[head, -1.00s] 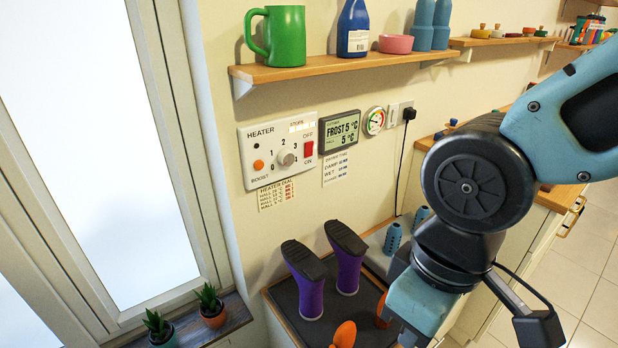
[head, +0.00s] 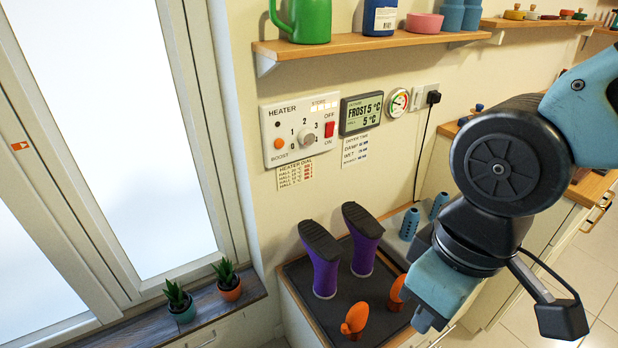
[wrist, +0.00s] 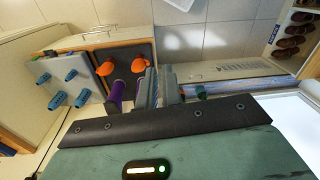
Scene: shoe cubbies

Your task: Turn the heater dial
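The white heater panel (head: 271,152) is on the wall left of centre in the head view. Its round grey dial (head: 308,138) sits among the numbers 0 to 4; which number it points at is too small to tell. A red on/off switch (head: 329,129) is right of the dial and an orange boost button (head: 279,143) left of it. My gripper (head: 428,321) hangs at the lower right, well away from the dial and below it. In the wrist view its fingers (wrist: 160,88) look close together with nothing between them. The dial is not visible in the wrist view.
A display (head: 361,112) reading FROST 5 °C and a gauge (head: 397,102) are right of the panel. A shelf (head: 350,43) with a green mug (head: 307,20) juts out above. Purple boots (head: 326,272) stand on a tray below. Potted plants (head: 229,280) line the sill.

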